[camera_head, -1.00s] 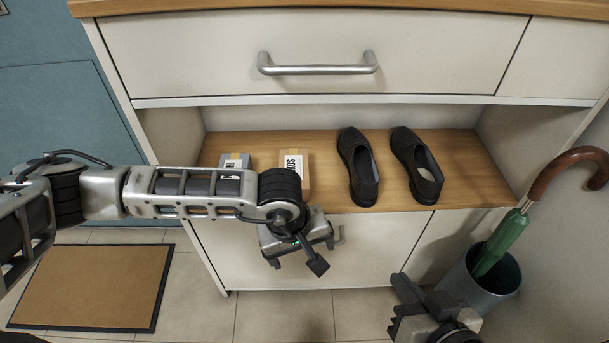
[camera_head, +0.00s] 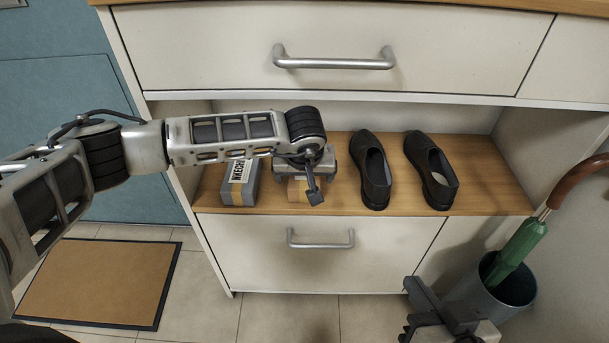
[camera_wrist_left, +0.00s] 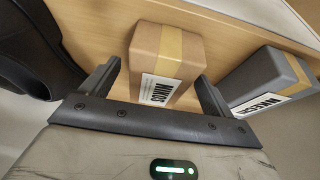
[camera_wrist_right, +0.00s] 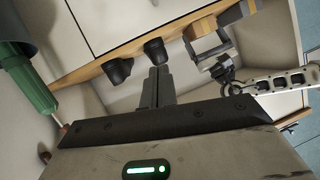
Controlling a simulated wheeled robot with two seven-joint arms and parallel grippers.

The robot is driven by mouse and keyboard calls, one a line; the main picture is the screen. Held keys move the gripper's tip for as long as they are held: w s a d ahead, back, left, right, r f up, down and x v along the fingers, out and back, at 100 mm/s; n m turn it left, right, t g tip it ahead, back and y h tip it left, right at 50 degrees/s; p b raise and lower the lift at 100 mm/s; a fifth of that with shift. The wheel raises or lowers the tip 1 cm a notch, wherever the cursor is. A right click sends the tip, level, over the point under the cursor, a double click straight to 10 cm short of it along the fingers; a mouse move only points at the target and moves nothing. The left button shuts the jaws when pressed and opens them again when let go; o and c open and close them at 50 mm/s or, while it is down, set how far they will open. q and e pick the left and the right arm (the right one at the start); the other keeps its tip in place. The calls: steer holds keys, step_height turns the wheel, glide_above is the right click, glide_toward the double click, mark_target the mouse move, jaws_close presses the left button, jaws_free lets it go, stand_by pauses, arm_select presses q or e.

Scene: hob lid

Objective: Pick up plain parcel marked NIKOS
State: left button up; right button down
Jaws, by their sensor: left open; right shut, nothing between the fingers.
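The brown parcel marked NIKOS (camera_wrist_left: 176,48) stands on the wooden shelf. In the left wrist view it is ahead of and between the two spread fingers of my left gripper (camera_wrist_left: 159,73), with its white label facing me. In the head view the parcel (camera_head: 297,193) is mostly hidden behind my left gripper (camera_head: 305,180). My left gripper is open and not closed on it; whether a finger touches it I cannot tell. My right gripper (camera_wrist_right: 157,82) is shut and empty, low at the right near the umbrella stand (camera_head: 495,285).
A grey parcel (camera_head: 239,183) with a tan band and white label stands close left of the brown one. Black shoes (camera_head: 370,172) stand to the right on the shelf (camera_head: 345,207). A drawer front overhangs above. A green umbrella (camera_head: 522,243) leans in the stand.

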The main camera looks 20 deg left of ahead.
arm_select(q)
steer(key=shift+w+a+f+b, duration=0.15)
steer(key=shift+w+f, duration=0.2)
steer(key=shift+w, duration=0.15)
steer(key=shift+w+a+f+b, duration=0.15)
steer(key=shift+w+f, duration=0.15)
steer(key=shift+w, duration=0.15)
steer(key=shift+r, duration=0.1)
steer(key=c, duration=1.2)
steer(key=shift+o, duration=0.2)
